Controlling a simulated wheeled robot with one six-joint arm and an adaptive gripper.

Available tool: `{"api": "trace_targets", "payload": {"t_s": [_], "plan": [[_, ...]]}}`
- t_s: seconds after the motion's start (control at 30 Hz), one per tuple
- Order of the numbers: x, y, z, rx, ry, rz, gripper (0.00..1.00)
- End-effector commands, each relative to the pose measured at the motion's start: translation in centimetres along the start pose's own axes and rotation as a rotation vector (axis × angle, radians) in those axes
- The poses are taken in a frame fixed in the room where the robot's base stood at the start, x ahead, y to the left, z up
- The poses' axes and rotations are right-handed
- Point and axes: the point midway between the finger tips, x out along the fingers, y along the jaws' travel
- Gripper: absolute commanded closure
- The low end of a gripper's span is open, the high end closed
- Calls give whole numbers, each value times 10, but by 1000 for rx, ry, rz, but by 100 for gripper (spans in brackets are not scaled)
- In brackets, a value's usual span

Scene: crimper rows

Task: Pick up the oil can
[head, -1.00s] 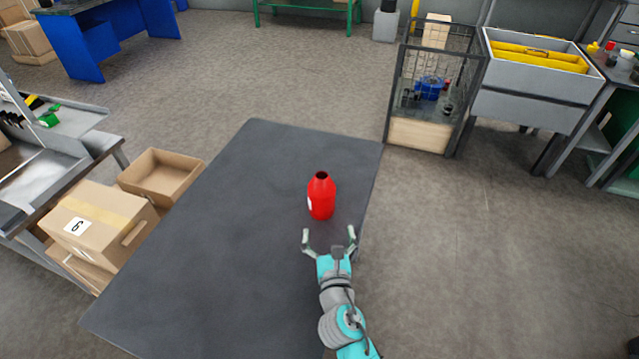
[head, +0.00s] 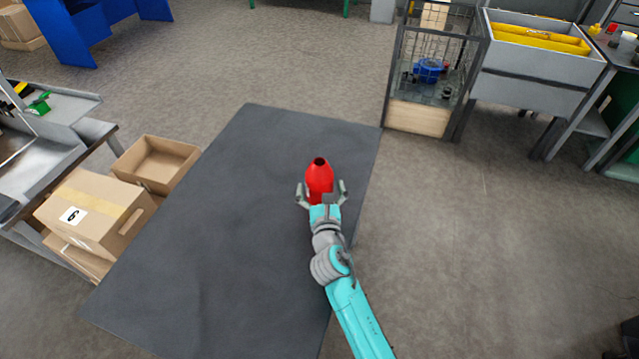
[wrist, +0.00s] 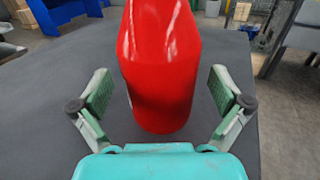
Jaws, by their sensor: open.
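The oil can (head: 319,176) is a red bottle shape with a dark opening at its top. It stands upright on the dark grey table (head: 240,210), near the table's right edge. My gripper (head: 321,190) is open, with one finger on each side of the can's lower body. In the wrist view the can (wrist: 158,75) fills the middle between the two green-padded fingers of my gripper (wrist: 160,95). A gap shows between each pad and the can. The top of the can is cut off in the wrist view.
The rest of the tabletop is bare. Cardboard boxes (head: 97,212) stand on the floor left of the table. A wire cage bin (head: 432,75) stands beyond the table's far right corner. Open floor lies to the right.

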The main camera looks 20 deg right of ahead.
Motion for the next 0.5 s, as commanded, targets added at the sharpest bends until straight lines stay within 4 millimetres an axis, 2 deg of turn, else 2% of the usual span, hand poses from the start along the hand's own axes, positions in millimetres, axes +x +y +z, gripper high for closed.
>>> {"api": "trace_targets", "payload": {"t_s": [0.13, 0.43, 0.47, 0.5], "plan": [[16, 0, 0, 2, 1, 0, 0], [19, 0, 0, 1, 1, 0, 0], [19, 0, 0, 1, 1, 0, 5], [19, 0, 0, 1, 1, 0, 15]]}}
